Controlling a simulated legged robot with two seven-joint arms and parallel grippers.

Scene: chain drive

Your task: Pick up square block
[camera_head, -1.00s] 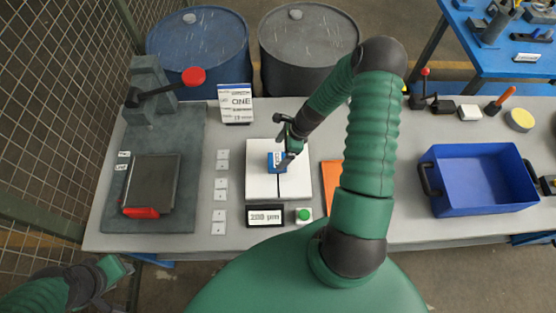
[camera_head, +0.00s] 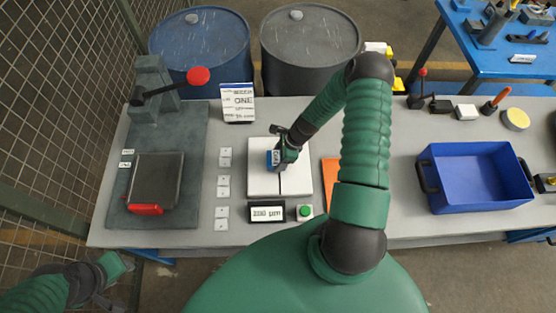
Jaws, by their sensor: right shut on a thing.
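A small blue square block (camera_head: 272,160) with a white label is at the middle of the white two-part plate (camera_head: 262,186) on the grey table. My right gripper (camera_head: 281,160) is shut on the block from its right side. The fingers hide part of the block, and I cannot tell whether it touches the plate. My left gripper (camera_head: 122,268) is at the lower left, off the table and away from the block; its fingers are too unclear to judge.
A display (camera_head: 267,213) and a green button (camera_head: 305,211) stand in front of the plate. Small white tiles (camera_head: 223,181) lie left of it. A lever press (camera_head: 155,105) is at the left, and a blue bin (camera_head: 478,205) at the right. An orange piece (camera_head: 329,172) lies under my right arm.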

